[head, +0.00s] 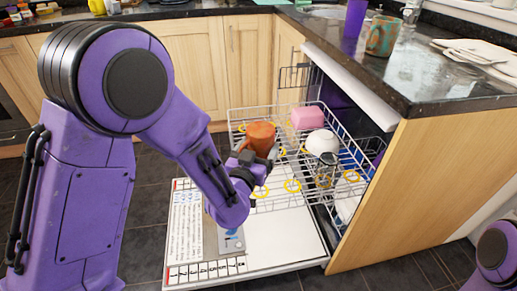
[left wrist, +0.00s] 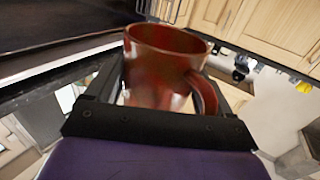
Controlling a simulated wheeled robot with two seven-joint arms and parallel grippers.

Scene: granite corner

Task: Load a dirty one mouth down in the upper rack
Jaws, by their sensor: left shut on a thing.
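My left gripper (head: 254,158) is shut on an orange-red mug (head: 260,136), over the left part of the pulled-out upper rack (head: 236,114). In the left wrist view the mug (left wrist: 165,62) sits between the fingers, its handle to the right. That view looks turned over, and the rim points to its top, so the mug appears mouth down. I cannot tell whether it touches the rack. The rack holds a pink block-like item (head: 307,117), a white bowl (head: 322,142) and a clear glass (head: 325,174). My right gripper is out of view.
The dishwasher door (head: 285,245) lies open below the rack. Yellow rings (head: 292,186) show at several rack spots. A teal-and-orange mug (head: 383,36) and a purple cup (head: 355,18) stand on the granite counter (head: 440,85), whose corner is right of the rack.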

